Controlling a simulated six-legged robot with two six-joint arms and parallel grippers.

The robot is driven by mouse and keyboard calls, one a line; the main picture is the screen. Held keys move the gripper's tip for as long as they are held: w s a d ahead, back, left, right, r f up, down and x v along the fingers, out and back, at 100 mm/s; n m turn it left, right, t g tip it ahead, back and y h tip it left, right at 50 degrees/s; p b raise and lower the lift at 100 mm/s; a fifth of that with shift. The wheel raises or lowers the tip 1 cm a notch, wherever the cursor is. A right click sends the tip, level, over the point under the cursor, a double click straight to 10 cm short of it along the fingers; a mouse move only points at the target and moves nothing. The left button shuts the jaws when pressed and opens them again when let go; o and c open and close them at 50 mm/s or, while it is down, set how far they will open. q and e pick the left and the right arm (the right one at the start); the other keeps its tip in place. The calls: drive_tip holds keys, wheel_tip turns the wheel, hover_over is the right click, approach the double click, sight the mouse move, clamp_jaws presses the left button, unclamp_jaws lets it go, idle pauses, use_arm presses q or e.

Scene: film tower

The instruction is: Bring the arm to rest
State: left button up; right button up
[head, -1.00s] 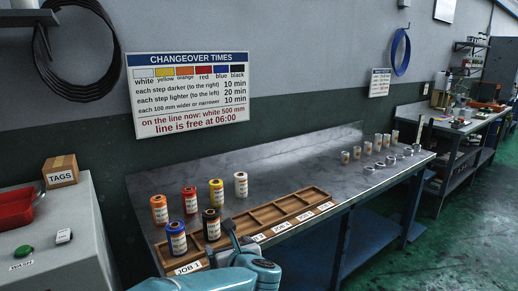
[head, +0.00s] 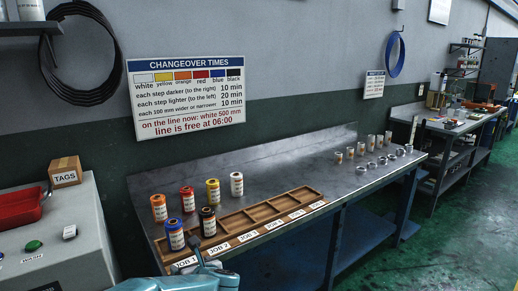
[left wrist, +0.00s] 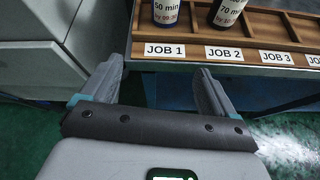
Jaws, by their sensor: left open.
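My left arm comes up from the bottom edge of the head view, with my left gripper (head: 200,254) low in front of the bench's front edge, near the JOB 1 label. In the left wrist view my left gripper (left wrist: 160,85) has its two fingers spread apart with nothing between them. Behind the fingers are the dark gap under the bench and the green floor. The fingers appear clear of the wooden tray (head: 262,222). My right gripper is in neither view.
A blue roll (head: 175,235) and a black roll (head: 208,222) stand at the tray's left end. Orange (head: 159,208), red (head: 187,199), yellow (head: 213,191) and white (head: 236,184) rolls stand behind. A grey cabinet (head: 75,235) with a TAGS box (head: 65,172) is left. Green floor (head: 400,260) lies right.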

use_arm(q)
drive_tip(key=s+a+f+m+g+h+p, duration=0.2)
drive_tip(key=s+a+f+m+p, duration=0.1)
drive_tip(key=s+f+m, duration=0.55)
drive_tip(key=s+a+f+m+g+h+p, duration=0.25)
drive_tip(key=s+f+m, duration=0.35)
drive_tip(key=f, duration=0.5)
drive_tip(key=s+d+f+m+g+h, duration=0.1)
drive_tip(key=s+d+m+h, duration=0.1)
drive_tip(key=s+m, duration=0.5)
drive_tip(key=s+d+f+m+g+h, duration=0.1)
drive_tip(key=s+d+m+g+h, duration=0.1)
drive_tip(key=s+d+m, duration=0.3)
drive_tip(key=s+d+f+m+g+h, duration=0.1)
drive_tip(key=s+d+m, duration=0.3)
drive_tip(key=s+m, duration=0.5)
drive_tip(key=m+g+h, duration=0.1)
drive_tip(key=m, duration=0.2)
drive_tip(key=shift+s+f+m, duration=0.25)
drive_tip(key=shift+s+m, duration=0.1)
